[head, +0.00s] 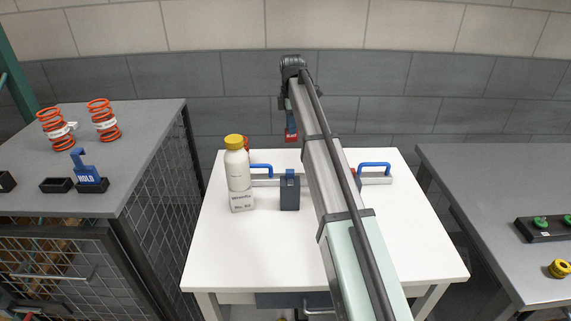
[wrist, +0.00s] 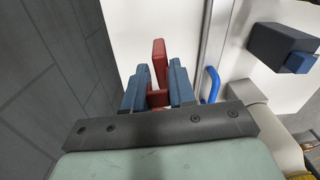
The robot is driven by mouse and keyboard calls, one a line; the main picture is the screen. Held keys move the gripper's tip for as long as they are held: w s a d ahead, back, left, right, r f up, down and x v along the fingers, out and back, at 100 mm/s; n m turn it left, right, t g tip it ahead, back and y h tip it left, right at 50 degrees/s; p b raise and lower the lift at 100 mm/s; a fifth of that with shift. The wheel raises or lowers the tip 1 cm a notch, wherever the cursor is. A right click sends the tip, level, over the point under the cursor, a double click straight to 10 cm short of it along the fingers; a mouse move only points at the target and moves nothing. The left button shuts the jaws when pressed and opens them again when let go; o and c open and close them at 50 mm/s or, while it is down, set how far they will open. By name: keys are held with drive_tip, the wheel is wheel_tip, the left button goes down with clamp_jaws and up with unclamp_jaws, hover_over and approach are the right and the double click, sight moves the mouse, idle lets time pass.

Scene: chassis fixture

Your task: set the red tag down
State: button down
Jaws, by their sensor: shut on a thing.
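The red tag (head: 291,136) hangs below my gripper (head: 291,122) in the head view, above the back edge of the white table. In the wrist view the red tag (wrist: 159,62) stands between the two blue fingers of my gripper (wrist: 158,88), which is shut on it. The tag's lettering is too small to read surely. In the head view the tag appears clear of the table, but its height is hard to judge.
On the white table (head: 240,265) stand a yellow-capped bottle (head: 238,172) on a labelled block (head: 242,201), a dark block with a blue top (head: 290,195) and blue handles (head: 375,167).

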drive_tip(key=shift+m, duration=0.8)
drive_tip(key=shift+w+a+f, duration=0.15)
drive_tip(key=shift+a+f, duration=0.2)
drive_tip(key=shift+f, duration=1.3)
drive_tip(key=shift+w+a+f, duration=0.15)
drive_tip(key=shift+a+f, duration=0.2)
drive_tip(key=shift+f, duration=1.25)
drive_tip(key=shift+w+a+f, duration=0.15)
drive_tip(key=shift+a+f, duration=0.2)
drive_tip(key=shift+f, duration=1.3)
drive_tip(key=shift+f, duration=0.1)
drive_tip(key=c, duration=0.9)
unclamp_jaws()
drive_tip(key=shift+c, duration=0.2)
wheel_tip(320, 180, up, 12)
